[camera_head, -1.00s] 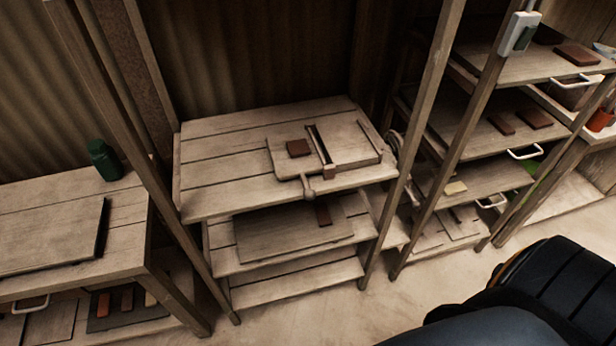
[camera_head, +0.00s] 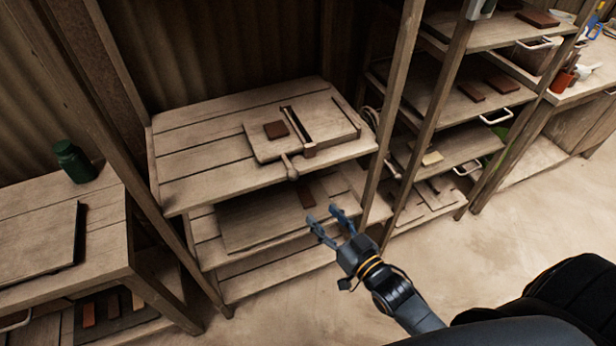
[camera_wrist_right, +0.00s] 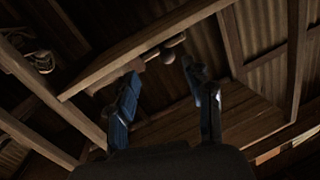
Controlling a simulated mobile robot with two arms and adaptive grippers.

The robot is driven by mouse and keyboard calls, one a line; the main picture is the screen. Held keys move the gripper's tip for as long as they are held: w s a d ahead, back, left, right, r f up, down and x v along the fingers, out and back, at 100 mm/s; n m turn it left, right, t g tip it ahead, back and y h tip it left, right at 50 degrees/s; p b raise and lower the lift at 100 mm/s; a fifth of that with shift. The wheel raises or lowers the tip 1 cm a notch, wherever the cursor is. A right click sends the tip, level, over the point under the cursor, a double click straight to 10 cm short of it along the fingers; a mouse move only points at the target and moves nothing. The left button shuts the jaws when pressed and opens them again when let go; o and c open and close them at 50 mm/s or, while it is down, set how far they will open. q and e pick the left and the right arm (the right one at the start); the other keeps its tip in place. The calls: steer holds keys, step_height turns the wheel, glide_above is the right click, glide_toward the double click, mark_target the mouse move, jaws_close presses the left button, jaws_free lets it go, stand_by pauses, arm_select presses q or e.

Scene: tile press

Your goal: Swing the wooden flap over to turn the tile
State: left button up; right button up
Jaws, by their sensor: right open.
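A tile press (camera_head: 262,144) lies on the top board of the middle wooden bench. A square brown tile (camera_head: 276,130) lies flat on its left part. The wooden flap (camera_head: 335,121) appears to lie flat on the right part, beside a dark slot. A handle with a round knob (camera_head: 291,172) sticks out over the bench's front edge. My right gripper (camera_head: 334,221) is open and empty, in front of the bench and below its top. In the right wrist view its two fingers (camera_wrist_right: 160,85) are apart, with the knob (camera_wrist_right: 174,41) beyond them. My left gripper is not in view.
Wooden posts (camera_head: 401,110) stand at the bench's sides. A lower shelf (camera_head: 262,222) holds another brown tile (camera_head: 306,194). A green bottle (camera_head: 74,160) stands on the left table. Shelves with tiles (camera_head: 480,90) stand at the right. The floor (camera_head: 500,250) at the right is clear.

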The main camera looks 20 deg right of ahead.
mark_target(296, 179)
steer(key=shift+t, duration=0.3)
steer(key=x, duration=0.4)
steer(key=r+p+x, duration=0.1)
steer(key=x, duration=0.4)
steer(key=r+p+x, duration=0.1)
steer(key=x, duration=0.4)
steer(key=shift+s+r, duration=0.1)
steer(key=shift+c, duration=0.4)
jaws_close()
